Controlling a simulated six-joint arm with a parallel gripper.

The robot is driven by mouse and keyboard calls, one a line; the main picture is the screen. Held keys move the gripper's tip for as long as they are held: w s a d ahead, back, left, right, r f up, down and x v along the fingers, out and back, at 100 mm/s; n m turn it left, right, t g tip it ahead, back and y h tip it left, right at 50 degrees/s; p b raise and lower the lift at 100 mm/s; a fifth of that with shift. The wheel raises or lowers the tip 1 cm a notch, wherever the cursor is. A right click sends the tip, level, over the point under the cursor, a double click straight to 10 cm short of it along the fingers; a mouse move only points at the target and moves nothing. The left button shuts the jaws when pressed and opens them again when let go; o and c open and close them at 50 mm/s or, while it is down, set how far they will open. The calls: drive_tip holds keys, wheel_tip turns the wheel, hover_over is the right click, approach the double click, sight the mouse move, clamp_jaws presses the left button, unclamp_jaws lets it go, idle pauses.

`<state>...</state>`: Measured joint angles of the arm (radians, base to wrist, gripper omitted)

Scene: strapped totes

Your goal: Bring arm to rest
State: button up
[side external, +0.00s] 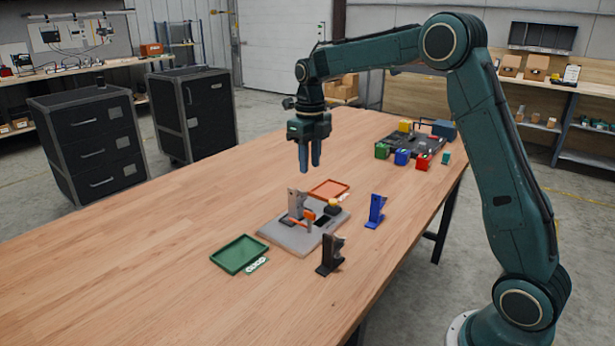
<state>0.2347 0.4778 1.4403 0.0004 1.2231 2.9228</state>
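My gripper (310,168) hangs above the wooden table (150,230), fingers pointing down, clear of everything below it. Nothing shows between the fingers. They look close together, and from this distance I cannot tell whether they are open or shut. My arm reaches in from the right and is bent over the table. Below my gripper is a grey base plate (285,235) with a grey upright bracket, an orange clamp-like part (309,215) and a yellow-and-black piece (332,206) on it.
A green tray (239,254) and an orange tray (328,188) flank the plate. A black bracket (330,255) and a blue bracket (376,211) stand to its right. A dark board (420,142) with several coloured blocks lies farther back. The table's left side is clear.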

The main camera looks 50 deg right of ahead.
drive_tip(key=shift+r, duration=0.1)
idle(0.3)
drive_tip(key=s+a+r+n+t, duration=0.1)
drive_tip(key=s+a+r+n, duration=0.3)
drive_tip(key=s+n, duration=0.4)
drive_tip(key=s+a+r+n+t, duration=0.25)
drive_tip(key=s+r+n, duration=0.3)
drive_tip(key=n, duration=0.35)
drive_tip(key=s+a+f+n+t, duration=0.1)
drive_tip(key=s+a+f+n, duration=0.1)
drive_tip(key=s+n, duration=0.6)
drive_tip(key=s+a+f+n+t, duration=0.1)
drive_tip(key=s+a+f+n, duration=0.1)
drive_tip(key=s+n, duration=0.7)
drive_tip(key=shift+a+f+n, duration=0.3)
drive_tip(key=shift+a+n, duration=0.25)
drive_tip(key=shift+n, duration=0.55)
